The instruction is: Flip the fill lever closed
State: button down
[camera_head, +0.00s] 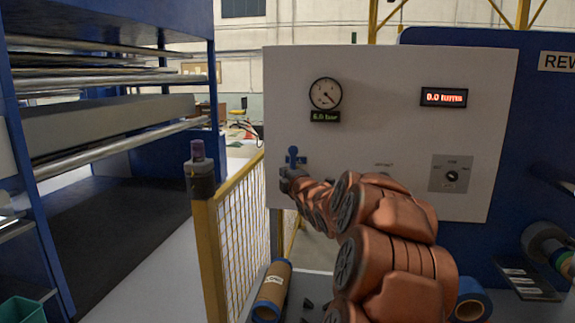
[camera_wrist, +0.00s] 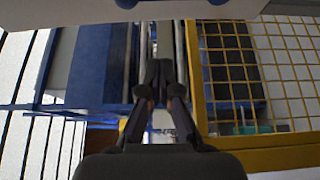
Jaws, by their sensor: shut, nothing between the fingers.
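The blue fill lever (camera_head: 292,153) sits on the lower left of the white panel (camera_head: 390,120), under the round pressure gauge. It appears to point upward, with its lower part partly hidden by my gripper. My gripper (camera_head: 287,174) is at the panel's left side, just below the lever; I cannot tell whether it touches. In the wrist view my gripper (camera_wrist: 160,72) has its fingers together with nothing between them. A small blue part shows at the top edge of the wrist view (camera_wrist: 125,3), possibly part of the lever.
The gauge (camera_head: 325,93) shows 6.0 bar and the red display (camera_head: 444,97) reads 0.0. A switch plate (camera_head: 451,174) is at the panel's right. A yellow mesh fence (camera_head: 236,215) stands left of my arm. A brown roll (camera_head: 272,290) lies below.

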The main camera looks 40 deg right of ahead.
aim_at(293, 167)
jog(key=w+d+p, duration=0.6)
jog(key=d+p, duration=0.1)
jog(key=p, duration=0.1)
jog(key=shift+w, duration=0.15)
dwell(0.9)
jog(key=shift+f+b, duration=0.15)
jog(key=shift+b, duration=0.3)
